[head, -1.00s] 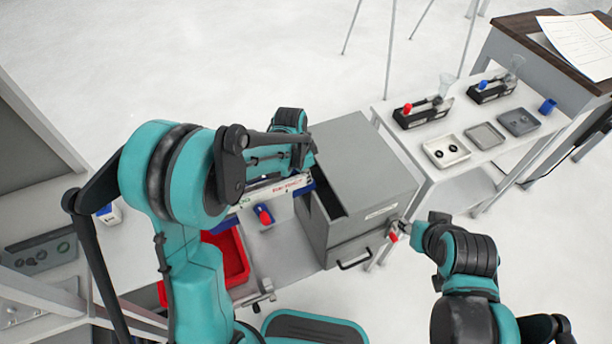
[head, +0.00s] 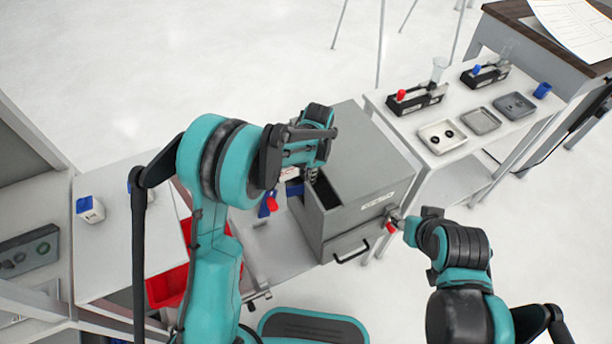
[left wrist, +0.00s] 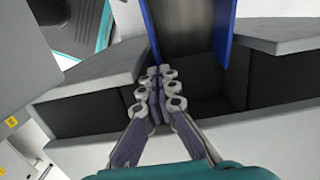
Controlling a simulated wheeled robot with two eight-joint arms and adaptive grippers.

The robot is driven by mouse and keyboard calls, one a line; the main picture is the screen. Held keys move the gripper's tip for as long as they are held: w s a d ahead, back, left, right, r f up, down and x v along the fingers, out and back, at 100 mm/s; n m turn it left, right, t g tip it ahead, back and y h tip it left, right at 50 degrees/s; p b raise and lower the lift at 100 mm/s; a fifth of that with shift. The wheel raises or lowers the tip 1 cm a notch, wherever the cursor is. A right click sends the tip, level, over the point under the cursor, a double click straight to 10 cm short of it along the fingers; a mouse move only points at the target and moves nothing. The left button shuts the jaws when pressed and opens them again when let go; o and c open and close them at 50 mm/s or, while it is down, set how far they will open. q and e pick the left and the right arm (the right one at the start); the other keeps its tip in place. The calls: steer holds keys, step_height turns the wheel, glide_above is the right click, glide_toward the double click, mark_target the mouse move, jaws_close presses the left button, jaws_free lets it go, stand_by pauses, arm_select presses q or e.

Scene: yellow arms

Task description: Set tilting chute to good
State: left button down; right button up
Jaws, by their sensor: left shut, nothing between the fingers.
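The tilting chute (left wrist: 193,28) has a grey bed and blue side walls in the left wrist view. Its end hangs over a dark compartment of the grey box (left wrist: 200,90). In the head view my left arm hides most of the chute. My left gripper (left wrist: 160,78) is shut and empty, its fingertips close beside the chute's left wall; contact is unclear. In the head view this gripper (head: 311,174) is over the left side of the grey box (head: 365,165). My right gripper (head: 392,220) is at the box's right front corner, by a small red part; its jaws are unclear.
A red bin (head: 166,288) and a blue and white container (head: 89,208) are at left. A drawer handle (head: 351,252) sticks out at the box's front. A side table (head: 397,110) with trays stands behind right. Open floor lies beyond.

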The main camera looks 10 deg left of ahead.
arm_select(q)
step_height(320, 180, down, 4)
steer(key=shift+w+d+f+b, duration=0.1)
steer(key=shift+w+d+b, duration=0.05)
steer(key=shift+b, duration=0.85)
steer(key=shift+f, duration=0.2)
steer(key=shift+s+f, duration=0.1)
steer(key=shift+s, duration=0.1)
step_height(320, 180, up, 12)
steer(key=d, duration=0.1)
steer(key=shift+w+r, duration=0.25)
steer(key=shift+w, duration=0.15)
steer(key=shift+s+f, duration=0.1)
